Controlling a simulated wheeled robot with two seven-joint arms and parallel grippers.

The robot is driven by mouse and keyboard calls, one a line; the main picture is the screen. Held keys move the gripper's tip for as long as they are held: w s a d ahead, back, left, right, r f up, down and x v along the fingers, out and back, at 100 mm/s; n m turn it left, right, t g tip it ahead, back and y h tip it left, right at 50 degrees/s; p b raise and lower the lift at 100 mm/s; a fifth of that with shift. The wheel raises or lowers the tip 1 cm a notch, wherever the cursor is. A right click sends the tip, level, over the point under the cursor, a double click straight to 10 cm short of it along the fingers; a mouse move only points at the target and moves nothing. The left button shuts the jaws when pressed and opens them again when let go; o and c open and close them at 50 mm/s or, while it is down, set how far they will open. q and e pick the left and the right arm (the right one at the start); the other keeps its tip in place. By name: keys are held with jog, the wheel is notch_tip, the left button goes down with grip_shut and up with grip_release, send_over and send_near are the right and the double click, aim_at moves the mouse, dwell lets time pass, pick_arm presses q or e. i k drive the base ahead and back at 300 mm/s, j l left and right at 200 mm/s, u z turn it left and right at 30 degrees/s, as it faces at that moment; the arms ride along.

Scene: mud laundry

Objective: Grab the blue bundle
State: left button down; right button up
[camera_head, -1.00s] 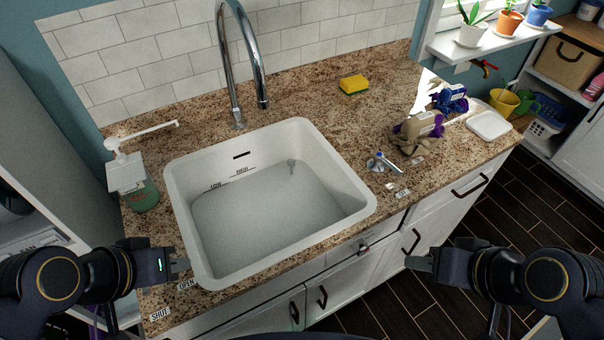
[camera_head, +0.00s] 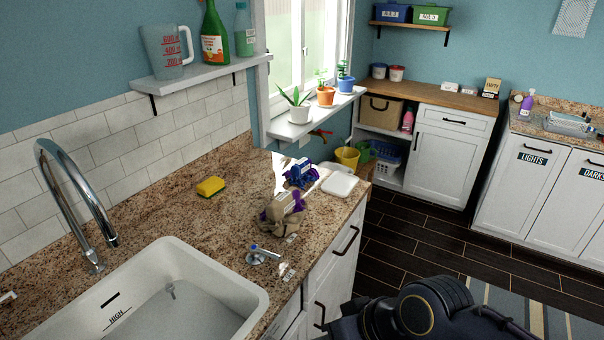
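The blue bundle (camera_head: 300,175) lies on the granite counter right of the sink, near the window wall. It is dark blue with a pale tag. A tan and purple bundle (camera_head: 284,211) lies just in front of it, nearer to me, and looks close to touching it. My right arm shows at the bottom right, well short of the bundles; its gripper fingers cannot be made out. My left gripper is out of the frame.
The white sink (camera_head: 255,304) with a tall faucet (camera_head: 75,200) is at lower left. A yellow sponge (camera_head: 210,186), a small blue-and-metal piece (camera_head: 262,256) and a white dish (camera_head: 339,185) sit on the counter. Potted plants stand on the sill (camera_head: 305,125). Dark floor is open to the right.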

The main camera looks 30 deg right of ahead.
aim_at(302, 172)
jog(key=k, duration=0.25)
jog(key=k+z, duration=0.15)
jog(key=z, duration=0.3)
jog(key=k+z, duration=0.1)
jog(key=z, duration=0.3)
jog(key=k+l+z, duration=0.15)
jog(key=z, duration=0.3)
jog(key=i+l+z, duration=0.35)
jog(key=i+z, duration=0.65)
jog(key=i+u, duration=0.2)
jog(key=i, duration=0.7)
jog(key=i+l+u, duration=0.2)
jog(key=i, duration=0.65)
jog(key=i+u, duration=1.15)
jog(key=u, duration=0.35)
jog(key=i+u, duration=0.15)
jog(key=u, duration=0.3)
jog(key=i+u, duration=0.15)
jog(key=u, duration=0.35)
jog(key=i+l+u, duration=0.1)
jog(key=u, duration=0.4)
jog(key=i+l+u, duration=0.1)
jog(key=u, duration=1.9)
